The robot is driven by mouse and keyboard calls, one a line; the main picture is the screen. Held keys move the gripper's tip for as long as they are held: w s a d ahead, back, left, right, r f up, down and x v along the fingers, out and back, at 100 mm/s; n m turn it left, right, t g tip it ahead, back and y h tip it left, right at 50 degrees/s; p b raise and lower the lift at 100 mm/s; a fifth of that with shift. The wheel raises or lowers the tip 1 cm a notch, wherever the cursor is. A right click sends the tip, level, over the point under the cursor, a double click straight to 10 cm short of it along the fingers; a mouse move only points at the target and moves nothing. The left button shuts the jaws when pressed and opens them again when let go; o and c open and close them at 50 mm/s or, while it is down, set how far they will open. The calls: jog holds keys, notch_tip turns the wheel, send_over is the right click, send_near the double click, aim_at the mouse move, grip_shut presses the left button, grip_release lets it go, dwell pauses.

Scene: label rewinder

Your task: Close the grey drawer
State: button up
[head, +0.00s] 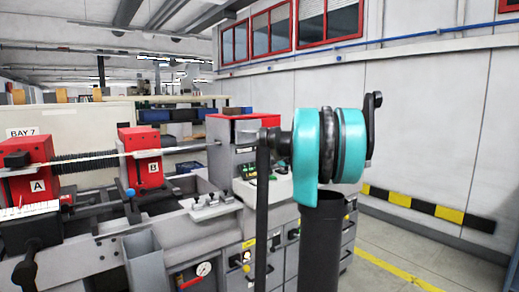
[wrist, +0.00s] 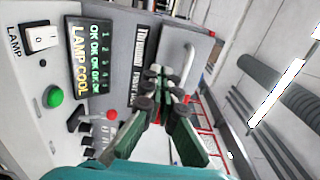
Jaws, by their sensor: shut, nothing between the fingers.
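In the wrist view, a grey block (wrist: 168,48) with a pale bar handle (wrist: 188,57) and sideways lettering juts out beside a control panel; it looks like the grey drawer. I cannot tell how far it stands out. My gripper (wrist: 166,88) is shut and empty, its green fingers pointing towards the block. The fingertips overlap the block's lower part in the picture; I cannot tell whether they touch it. In the head view my teal and black arm hides the gripper, and I cannot pick out the drawer for sure.
The control panel (wrist: 45,95) carries a LAMP switch, a lit LAMP COOL display (wrist: 89,61) and a green button (wrist: 53,96). In the head view, red blocks A (head: 30,172) and B (head: 143,160) stand on the machine. Floor at the right is clear.

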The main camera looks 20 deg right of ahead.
aim_at(254, 132)
jog(key=shift+o, duration=1.2)
jog(key=shift+s+d+r, duration=0.1)
jog(key=shift+s+d, duration=0.05)
jog(key=shift+s, duration=0.1)
jog(key=shift+o, duration=1)
jog(key=s+d+r+g, duration=0.2)
jog(key=d+r, duration=0.2)
jog(key=r, duration=0.5)
jog(key=shift+s+h, duration=0.25)
jog(key=shift+h, duration=0.15)
jog(key=x, duration=1.7)
jog(key=shift+f, duration=0.25)
grip_shut()
